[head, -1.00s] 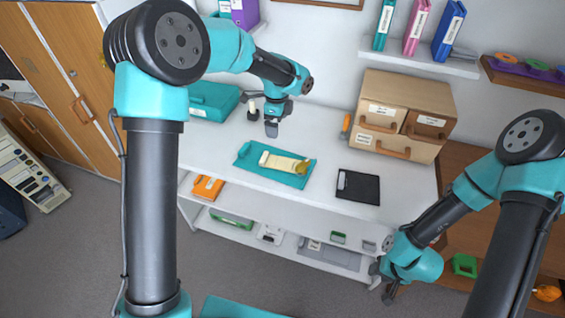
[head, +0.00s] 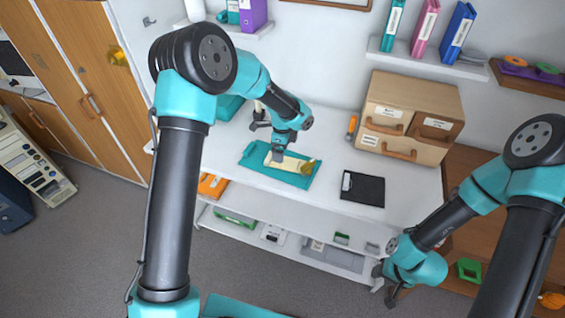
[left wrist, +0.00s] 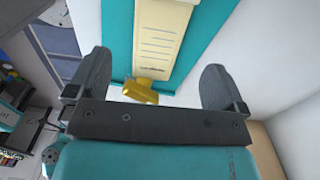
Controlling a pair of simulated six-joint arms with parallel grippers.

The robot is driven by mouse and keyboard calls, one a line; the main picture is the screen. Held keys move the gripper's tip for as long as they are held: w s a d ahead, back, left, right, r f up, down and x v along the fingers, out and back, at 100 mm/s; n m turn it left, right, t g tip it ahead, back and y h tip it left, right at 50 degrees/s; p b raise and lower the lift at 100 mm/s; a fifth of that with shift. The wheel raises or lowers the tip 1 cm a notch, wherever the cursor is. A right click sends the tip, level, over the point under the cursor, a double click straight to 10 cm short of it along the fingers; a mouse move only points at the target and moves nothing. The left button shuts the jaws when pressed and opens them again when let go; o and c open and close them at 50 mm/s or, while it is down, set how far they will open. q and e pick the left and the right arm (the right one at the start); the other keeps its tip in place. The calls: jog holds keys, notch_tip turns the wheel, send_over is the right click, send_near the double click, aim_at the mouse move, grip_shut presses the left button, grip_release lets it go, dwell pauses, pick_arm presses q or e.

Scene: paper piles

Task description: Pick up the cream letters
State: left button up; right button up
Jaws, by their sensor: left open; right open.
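The cream letters (head: 291,163) lie as a flat pale stack on a teal board (head: 303,180) on the white table. A yellow clip-like piece (head: 307,167) sits at their right end. My left gripper (head: 269,138) is open and empty, over the left end of the board. In the left wrist view, the cream letters (left wrist: 160,40) with printed lines lie beyond my spread fingers, and the yellow piece (left wrist: 141,91) shows between the fingers. My right gripper (head: 391,297) is open, low at the right, away from the table top.
A black board (head: 362,189) lies right of the teal one. A wooden drawer box (head: 410,112) stands at the back right, with an orange item (head: 351,126) beside it. A teal box (head: 226,106) is behind my left arm. The table's front strip is clear.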

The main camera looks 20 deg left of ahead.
aim_at(286, 162)
pick_arm(q)
jog(key=shift+f, duration=0.45)
jog(key=shift+s+f, duration=0.1)
jog(key=shift+f, duration=2.55)
jog(key=c, duration=1)
jog(key=shift+r, duration=0.1)
